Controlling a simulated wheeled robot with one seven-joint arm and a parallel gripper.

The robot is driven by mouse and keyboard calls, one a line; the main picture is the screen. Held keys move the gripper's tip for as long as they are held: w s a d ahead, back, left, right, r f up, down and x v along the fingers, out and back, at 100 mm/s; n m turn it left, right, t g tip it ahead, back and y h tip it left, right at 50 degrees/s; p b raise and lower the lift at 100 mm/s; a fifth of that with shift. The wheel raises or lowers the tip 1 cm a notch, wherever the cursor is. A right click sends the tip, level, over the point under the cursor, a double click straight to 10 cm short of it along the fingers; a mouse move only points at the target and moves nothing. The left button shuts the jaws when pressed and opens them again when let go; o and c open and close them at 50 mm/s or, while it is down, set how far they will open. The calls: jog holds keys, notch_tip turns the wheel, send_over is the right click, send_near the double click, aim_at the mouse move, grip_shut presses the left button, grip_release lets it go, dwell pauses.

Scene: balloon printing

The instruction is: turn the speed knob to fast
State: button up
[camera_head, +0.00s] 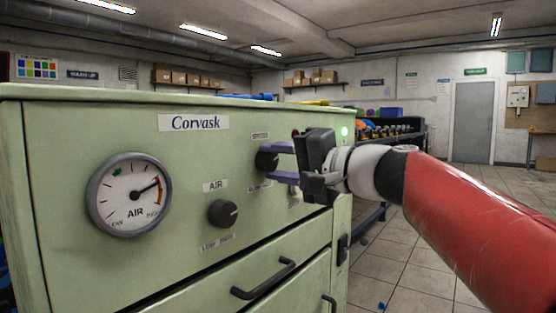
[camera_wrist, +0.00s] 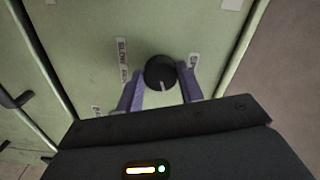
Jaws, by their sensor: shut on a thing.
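The speed knob (camera_head: 263,161) is a round black knob on the upper right of the green machine's front. It also shows in the wrist view (camera_wrist: 158,70), with a pale pointer line toward the bottom of the picture. My gripper (camera_head: 274,163) has its two purple fingers on either side of the knob, shut on it. In the wrist view one label (camera_wrist: 123,60) beside the knob seems to begin with SLOW. Another label (camera_wrist: 194,61) on the other side is partly hidden by a finger. I cannot read where fast is marked.
The AIR knob (camera_head: 223,213) sits below and left, with the AIR gauge (camera_head: 130,194) further left. A drawer handle (camera_head: 263,279) juts out below. A green light (camera_head: 344,131) glows near the machine's right edge. Tiled floor (camera_head: 420,265) lies open to the right.

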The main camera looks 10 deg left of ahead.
jog(key=m+p, duration=0.1)
jog(key=m, duration=0.3)
jog(key=m+p, duration=0.1)
jog(key=m, duration=0.1)
jog(key=shift+r+p, duration=0.25)
jog(key=shift+p, duration=0.05)
jog(key=m+p, duration=0.1)
jog(key=m, duration=0.2)
jog(key=shift+m+p, duration=0.35)
jog(key=shift+m, duration=0.05)
jog(key=shift+f+m+p, duration=0.1)
jog(key=shift+m+p, duration=0.6)
jog(key=shift+m, duration=0.6)
jog(key=o, duration=1)
jog(key=shift+d, duration=0.1)
jog(key=v, duration=0.7)
jog(key=shift+d, duration=0.3)
jog(key=shift+s+f, duration=0.1)
